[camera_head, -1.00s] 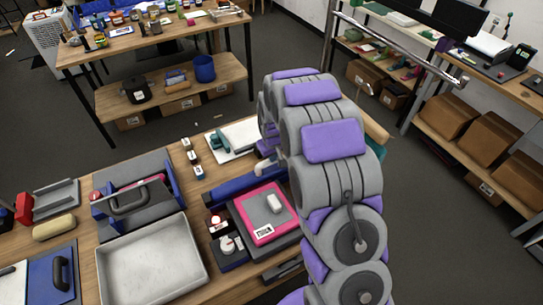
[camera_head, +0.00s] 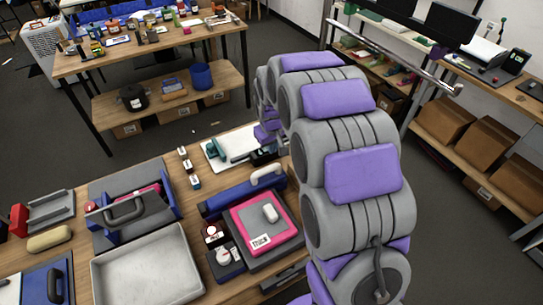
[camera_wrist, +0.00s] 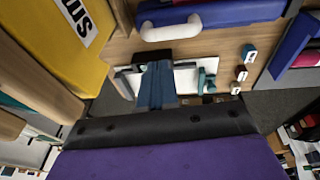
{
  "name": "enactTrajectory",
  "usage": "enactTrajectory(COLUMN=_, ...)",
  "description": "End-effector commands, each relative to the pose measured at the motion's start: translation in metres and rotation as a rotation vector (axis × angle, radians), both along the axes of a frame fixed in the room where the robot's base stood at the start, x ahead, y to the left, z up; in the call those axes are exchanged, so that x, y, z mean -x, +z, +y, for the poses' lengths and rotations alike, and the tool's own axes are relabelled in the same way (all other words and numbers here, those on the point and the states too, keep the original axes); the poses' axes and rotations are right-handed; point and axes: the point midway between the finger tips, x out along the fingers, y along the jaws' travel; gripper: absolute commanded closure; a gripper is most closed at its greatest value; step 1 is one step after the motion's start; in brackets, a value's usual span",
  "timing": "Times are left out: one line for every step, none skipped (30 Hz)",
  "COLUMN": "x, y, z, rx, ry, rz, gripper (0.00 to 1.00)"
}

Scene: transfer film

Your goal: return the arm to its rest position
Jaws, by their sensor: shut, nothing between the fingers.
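My arm (camera_head: 362,175), with grey links and purple pads, fills the right of the head view and reaches over the workbench. Its far end is folded low near the white board. In the wrist view my gripper (camera_wrist: 157,72) shows as narrow dark blue fingers, closed together and empty. They point toward the white board (camera_wrist: 185,80) with teal parts on the bench. The same board (camera_head: 232,150) is partly hidden by the arm in the head view.
A pink-framed panel (camera_head: 239,228), a blue bar with a white handle (camera_head: 268,174) and a grey tray (camera_head: 104,282) lie on the bench. Yellow packaging (camera_wrist: 70,50) is close by in the wrist view. A metal rail (camera_head: 400,58) runs behind the arm.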

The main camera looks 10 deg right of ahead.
Motion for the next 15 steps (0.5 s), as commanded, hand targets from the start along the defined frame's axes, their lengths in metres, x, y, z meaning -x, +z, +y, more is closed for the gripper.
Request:
enactTrajectory(x=0.001, y=0.008, z=0.0, rx=-0.001, ry=0.0, rz=-0.002, gripper=1.0)
enactTrajectory(x=0.002, y=0.011, z=-0.001, rx=0.0, ry=0.0, rz=-0.001, gripper=1.0)
enactTrajectory(x=0.003, y=0.015, z=-0.001, rx=0.0, ry=0.0, rz=0.0, gripper=1.0)
enactTrajectory(x=0.004, y=0.017, z=-0.001, rx=-0.001, ry=-0.001, rz=0.001, gripper=1.0)
enactTrajectory(x=0.006, y=0.019, z=-0.002, rx=-0.001, ry=-0.002, rz=0.002, gripper=1.0)
enactTrajectory(x=0.011, y=0.02, z=-0.002, rx=-0.002, ry=-0.005, rz=0.005, gripper=1.0)
enactTrajectory(x=0.015, y=0.022, z=-0.002, rx=-0.004, ry=-0.009, rz=0.008, gripper=1.0)
enactTrajectory(x=0.021, y=0.024, z=-0.002, rx=-0.004, ry=-0.013, rz=0.013, gripper=1.0)
enactTrajectory(x=0.031, y=0.026, z=-0.003, rx=-0.007, ry=-0.02, rz=0.022, gripper=1.0)
enactTrajectory(x=0.041, y=0.026, z=-0.003, rx=-0.009, ry=-0.027, rz=0.033, gripper=1.0)
enactTrajectory(x=0.051, y=0.027, z=-0.003, rx=-0.011, ry=-0.035, rz=0.045, gripper=1.0)
enactTrajectory(x=0.065, y=0.03, z=-0.003, rx=-0.015, ry=-0.046, rz=0.055, gripper=1.0)
enactTrajectory(x=0.076, y=0.031, z=-0.003, rx=-0.016, ry=-0.054, rz=0.063, gripper=1.0)
enactTrajectory(x=0.087, y=0.032, z=-0.003, rx=-0.019, ry=-0.062, rz=0.073, gripper=1.0)
enactTrajectory(x=0.103, y=0.033, z=-0.003, rx=-0.021, ry=-0.073, rz=0.088, gripper=1.0)
